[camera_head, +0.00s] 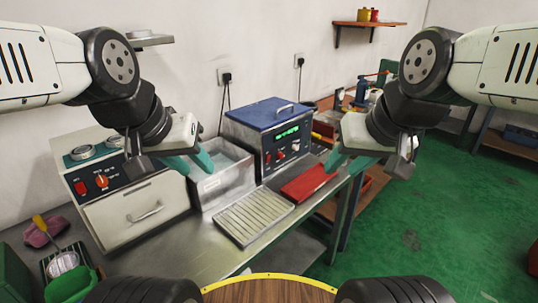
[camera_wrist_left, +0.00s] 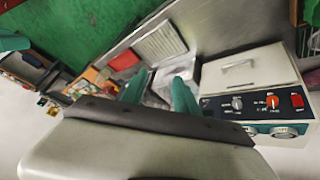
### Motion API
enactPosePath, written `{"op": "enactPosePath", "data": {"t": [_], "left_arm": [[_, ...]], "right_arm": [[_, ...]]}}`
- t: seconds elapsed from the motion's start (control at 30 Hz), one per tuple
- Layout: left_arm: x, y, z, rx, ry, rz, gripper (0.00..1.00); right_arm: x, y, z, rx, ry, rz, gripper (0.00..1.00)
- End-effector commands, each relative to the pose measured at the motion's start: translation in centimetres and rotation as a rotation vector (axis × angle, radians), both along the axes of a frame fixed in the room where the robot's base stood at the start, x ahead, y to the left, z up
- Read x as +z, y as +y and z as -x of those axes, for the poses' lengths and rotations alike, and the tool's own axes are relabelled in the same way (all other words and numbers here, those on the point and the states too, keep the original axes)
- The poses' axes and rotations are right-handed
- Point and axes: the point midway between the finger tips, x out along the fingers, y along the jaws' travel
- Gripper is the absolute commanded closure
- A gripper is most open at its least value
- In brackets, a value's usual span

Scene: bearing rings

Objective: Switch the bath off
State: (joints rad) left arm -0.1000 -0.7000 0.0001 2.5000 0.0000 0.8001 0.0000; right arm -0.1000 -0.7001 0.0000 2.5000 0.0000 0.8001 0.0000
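The blue-lidded bath unit (camera_head: 268,132) stands at the back of the steel bench, its green display (camera_head: 287,133) lit. Red controls (camera_head: 281,156) sit below the display, too small to read. An open steel tank (camera_head: 222,180) adjoins it on the left. My left gripper (camera_head: 196,165) is open and empty above the tank's left side. Its spread teal fingers also show in the left wrist view (camera_wrist_left: 160,95). My right gripper (camera_head: 348,164) is open and empty, right of the bath unit and near the red mat (camera_head: 306,184).
A white cabinet unit (camera_head: 137,215) with an orange knob (camera_head: 101,181) and a red switch (camera_head: 80,188) stands left of the tank. A ribbed tray (camera_head: 253,215) lies in front of the bath. The bench front (camera_head: 205,258) is clear.

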Motion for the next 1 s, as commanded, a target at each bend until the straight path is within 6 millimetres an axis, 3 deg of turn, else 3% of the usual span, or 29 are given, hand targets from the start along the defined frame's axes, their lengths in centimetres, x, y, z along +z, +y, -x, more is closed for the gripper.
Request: {"op": "enactPosePath", "data": {"t": [0.17,0.37,0.43,0.77,1.0], "left_arm": [[0.0,0.0,0.0,0.0,0.0,0.0,0.64],[0.0,-0.1,-0.9,-0.007,0.004,0.005,1.0],[0.0,-0.3,-2.0,-0.018,0.011,0.009,1.0],[-2.1,-2.3,-11.7,-0.079,0.046,-0.009,1.0],[-5.7,-5.0,-18.9,-0.121,0.054,-0.089,1.0]], "right_arm": [[0.0,0.0,0.0,0.0,0.0,0.0,0.64],[0.0,0.0,0.0,0.0,0.0,0.0,0.64],[0.0,0.0,0.0,0.0,0.0,0.0,0.64],[0.0,0.0,0.0,0.0,0.0,0.0,0.64],[0.0,0.0,0.0,0.0,0.0,0.0,0.64]]}}
